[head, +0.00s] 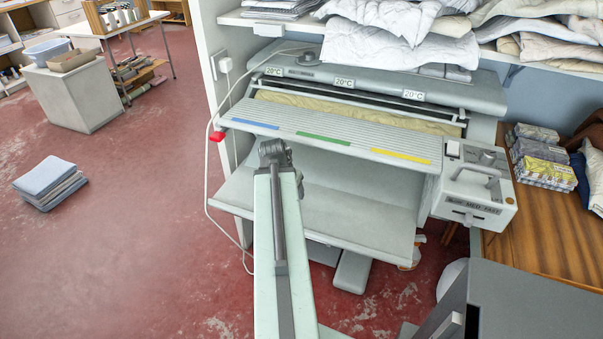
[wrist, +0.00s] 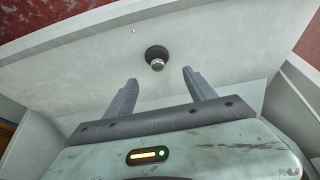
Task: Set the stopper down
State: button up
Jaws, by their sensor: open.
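In the wrist view, a small dark round piece with a pale metallic end, which looks like the stopper (wrist: 157,58), is against a broad pale panel (wrist: 70,70). My gripper (wrist: 160,75) is open, its two grey fingers apart and nothing held between them. The stopper shows in the gap between the fingertips and a little beyond them, apparently touching neither. In the head view my arm covers part of the ironer, and neither my gripper nor the stopper can be made out.
The rotary ironer (head: 330,190) has a striped feed board (head: 325,141), a lower tray (head: 350,205) and a control box (head: 474,188). Folded cloths (head: 49,183) lie on the open red floor.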

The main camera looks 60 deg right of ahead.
jog(key=r+p, duration=0.2)
jog(key=r, duration=0.1)
jog(key=r+p, duration=0.1)
jog(key=shift+w+a+r, duration=0.3)
jog(key=shift+w+a, duration=0.05)
jog(key=shift+w, duration=0.05)
